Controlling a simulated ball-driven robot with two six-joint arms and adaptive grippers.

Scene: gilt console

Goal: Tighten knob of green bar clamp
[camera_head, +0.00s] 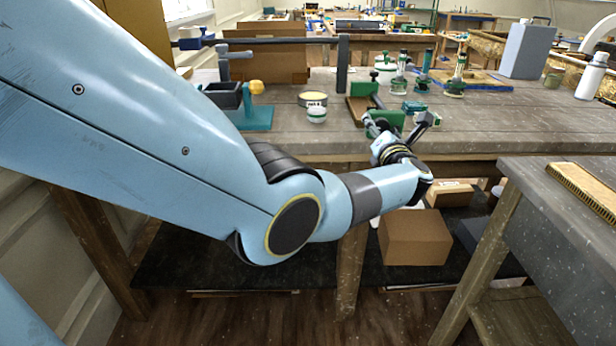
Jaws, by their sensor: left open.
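The green bar clamp (363,89) is on the workbench near its front edge, around a brown wooden piece. A second green block (390,117) of it shows nearer the edge, just behind my gripper. My left arm reaches in from the left, and my left gripper (402,130) is at the bench's front edge, its fingers spread apart. It is at the near end of the clamp. The clamp's knob is too small and too covered by the gripper to make out, and I cannot tell whether a finger touches it. My right gripper is not in view.
The workbench (500,128) holds a long dark bar clamp (280,41) at the left, a round tin (313,99), a white jar (316,114) and several green-and-white tools at the back. A cardboard box (414,238) sits below. Another table (555,215) stands at the right.

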